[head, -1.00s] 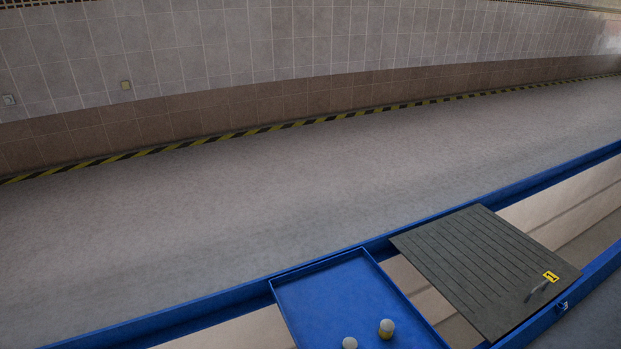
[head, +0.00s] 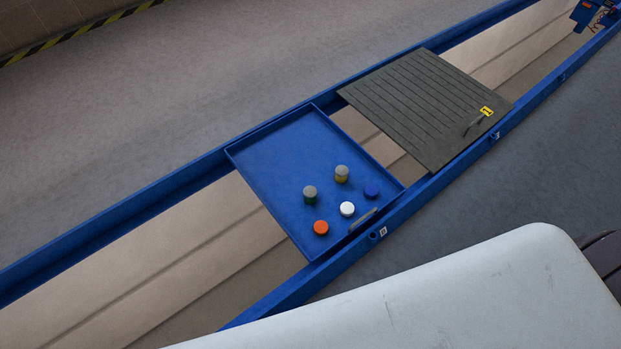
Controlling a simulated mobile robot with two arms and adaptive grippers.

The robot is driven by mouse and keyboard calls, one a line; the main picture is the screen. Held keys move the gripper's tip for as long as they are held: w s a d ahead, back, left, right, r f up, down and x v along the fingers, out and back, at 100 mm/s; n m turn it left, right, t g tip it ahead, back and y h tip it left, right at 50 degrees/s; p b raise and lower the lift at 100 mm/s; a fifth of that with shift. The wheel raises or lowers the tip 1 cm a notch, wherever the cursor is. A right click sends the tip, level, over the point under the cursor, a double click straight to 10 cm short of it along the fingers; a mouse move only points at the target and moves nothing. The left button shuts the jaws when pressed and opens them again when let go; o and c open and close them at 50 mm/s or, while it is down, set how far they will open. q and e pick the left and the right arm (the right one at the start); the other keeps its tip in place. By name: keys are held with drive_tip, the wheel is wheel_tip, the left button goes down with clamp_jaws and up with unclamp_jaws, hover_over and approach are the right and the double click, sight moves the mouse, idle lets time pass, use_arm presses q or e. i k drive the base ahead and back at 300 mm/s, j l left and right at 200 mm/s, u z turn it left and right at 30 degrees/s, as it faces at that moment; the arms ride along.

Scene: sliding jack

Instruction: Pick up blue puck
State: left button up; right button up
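The blue puck (head: 371,193) lies in the blue tray (head: 275,155), near the tray's right side. It is close in colour to the tray floor. A white puck (head: 347,209) lies just left of and below it. An orange puck (head: 321,228) lies further left, nearer the tray's front corner. Neither of my grippers is in the head view.
A green-sided cylinder (head: 310,195) and a yellow-sided cylinder (head: 342,174) stand behind the pucks. A grey ribbed cover (head: 425,105) lies across the blue rails right of the tray. A handle (head: 363,219) sits at the tray's front edge. Grey floor surrounds the rails.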

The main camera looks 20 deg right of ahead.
sight(371, 191)
drive_tip(key=l+z, duration=0.15)
drive_tip(key=z, duration=0.25)
drive_tip(key=l+z, duration=0.1)
drive_tip(key=z, duration=0.35)
